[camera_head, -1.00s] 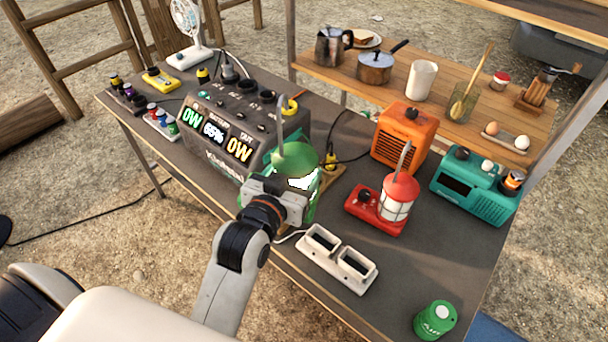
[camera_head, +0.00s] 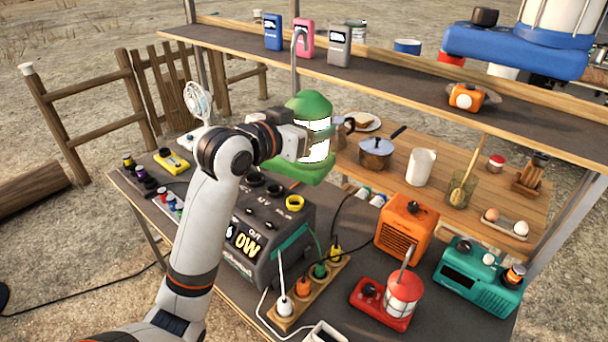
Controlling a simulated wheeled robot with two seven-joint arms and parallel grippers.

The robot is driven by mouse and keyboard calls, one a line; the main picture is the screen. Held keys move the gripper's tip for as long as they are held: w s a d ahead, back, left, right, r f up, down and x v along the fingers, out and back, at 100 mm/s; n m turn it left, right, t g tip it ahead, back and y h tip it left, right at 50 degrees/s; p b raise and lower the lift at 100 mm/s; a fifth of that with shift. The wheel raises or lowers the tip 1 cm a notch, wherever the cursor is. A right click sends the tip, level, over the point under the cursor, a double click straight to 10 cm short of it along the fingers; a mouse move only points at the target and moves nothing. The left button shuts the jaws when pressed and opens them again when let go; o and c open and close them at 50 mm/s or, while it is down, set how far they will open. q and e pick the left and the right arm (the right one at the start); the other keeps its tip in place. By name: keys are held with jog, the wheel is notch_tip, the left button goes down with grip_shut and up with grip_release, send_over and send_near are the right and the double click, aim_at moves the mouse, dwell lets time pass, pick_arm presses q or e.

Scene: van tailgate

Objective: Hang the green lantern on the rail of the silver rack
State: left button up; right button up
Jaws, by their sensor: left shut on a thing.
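The green lantern (camera_head: 307,103) has a green cap and base, a bright white glass and a tall grey handle that rises in front of the upper shelf. My left gripper (camera_head: 318,140) is shut on its glass body and holds it upright in the air, above the power station and table. The silver rack's metal post (camera_head: 560,240) shows at the right, and its upper shelf (camera_head: 400,70) runs across the top. I cannot make out a separate rail. Whether the handle touches the shelf cannot be told. My right gripper is not in view.
Small blue, pink and grey boxes stand on the upper shelf, with a large blue lantern (camera_head: 525,45) at its right. Below are a power station (camera_head: 270,225), orange heater (camera_head: 405,230), red lantern (camera_head: 400,295) and teal radio (camera_head: 478,278). A pot (camera_head: 377,153) stands on the wooden shelf behind.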

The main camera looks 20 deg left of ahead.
pick_arm(q)
notch_tip(320, 180, up, 17)
jog(key=a+m+h+p, duration=0.1)
jog(key=a+h+p, duration=0.1)
jog(key=a+p, duration=0.15)
notch_tip(320, 180, up, 15)
jog(key=m+g+p, duration=0.1)
jog(key=p, duration=0.2)
send_over(291, 100)
jog(key=s+a, duration=0.4)
jog(key=s, duration=0.1)
jog(key=shift+w+a+r+p+x, duration=0.25)
jog(key=shift+r+p+x, duration=0.85)
jog(key=shift+x, duration=2.8)
jog(key=shift+w+a+r+p+x, duration=0.1)
jog(key=shift+w+r+p+x, duration=0.4)
jog(key=shift+p+x, duration=2.15)
jog(key=shift+h, duration=0.4)
jog(key=shift+w+d+f+b, duration=0.2)
jog(key=shift+w+f+b, duration=0.1)
jog(key=shift+f+b, duration=0.55)
jog(key=shift+w+d+f+b, duration=0.15)
jog(key=shift+w+f+b, duration=0.15)
jog(key=shift+f+b, duration=0.55)
jog(key=shift+w+d+f+b, duration=0.25)
jog(key=shift+f+b, duration=0.35)
jog(key=shift+b, duration=0.4)
jog(key=shift+a, duration=0.1)
